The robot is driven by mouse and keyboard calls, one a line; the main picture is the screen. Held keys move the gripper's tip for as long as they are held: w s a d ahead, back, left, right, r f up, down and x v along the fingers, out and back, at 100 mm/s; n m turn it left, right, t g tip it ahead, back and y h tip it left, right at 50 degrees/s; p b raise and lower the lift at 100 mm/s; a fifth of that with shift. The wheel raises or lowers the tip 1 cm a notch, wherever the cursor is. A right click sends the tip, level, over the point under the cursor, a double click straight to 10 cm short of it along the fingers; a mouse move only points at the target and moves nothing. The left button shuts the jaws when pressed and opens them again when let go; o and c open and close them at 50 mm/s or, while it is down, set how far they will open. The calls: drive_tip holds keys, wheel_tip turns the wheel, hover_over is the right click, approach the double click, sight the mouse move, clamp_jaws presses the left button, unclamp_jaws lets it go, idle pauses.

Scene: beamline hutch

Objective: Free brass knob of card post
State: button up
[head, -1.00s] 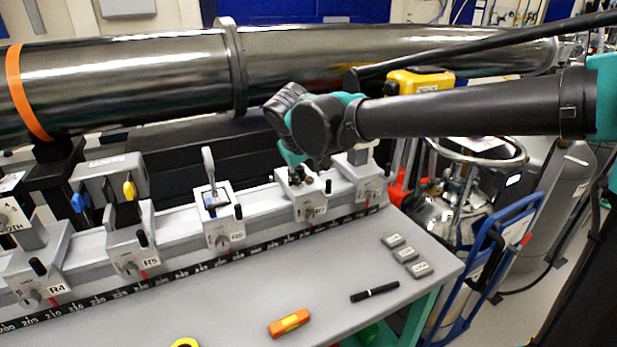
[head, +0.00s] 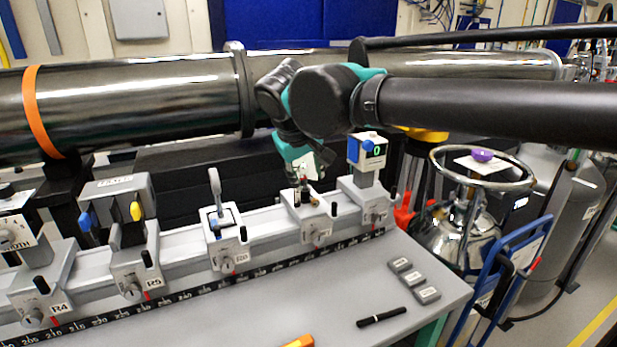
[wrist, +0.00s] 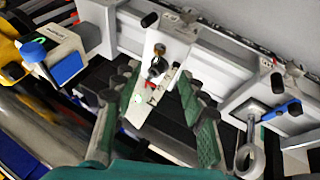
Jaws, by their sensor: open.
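The card post stands on a white rail carrier (head: 312,222), second from the right in the head view. A pale card (wrist: 140,98) with dark marks shows between my fingers in the wrist view. A small brass-coloured knob (wrist: 157,66) with dark parts sits just beyond the card, on the carrier's top. My gripper (wrist: 158,76) is open, with one green finger either side of the card and the fingertips near the knob. I see no clear contact. In the head view my gripper (head: 302,168) points down over this carrier and partly hides the post.
A carrier with a blue-and-white display unit (head: 368,150) stands close on the right. A carrier with an upright ring-ended lever (head: 216,190) stands on the left. The large steel pipe (head: 130,105) runs behind. Grey blocks (head: 414,281) and a black pen (head: 381,317) lie on the bench.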

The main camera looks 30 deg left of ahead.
drive_tip(key=w+d+g, duration=0.3)
drive_tip(key=d, duration=0.1)
drive_tip(key=m+g+y, duration=0.1)
drive_tip(key=g+y, duration=0.1)
drive_tip(key=y, duration=0.2)
approach(317, 201)
drive_tip(key=shift+m, duration=0.3)
drive_tip(key=x, duration=0.8)
drive_tip(key=shift+w+f, duration=0.1)
drive_tip(key=shift+f, duration=0.2)
drive_tip(key=shift+c, duration=0.6)
drive_tip(key=shift+a, duration=0.1)
clamp_jaws()
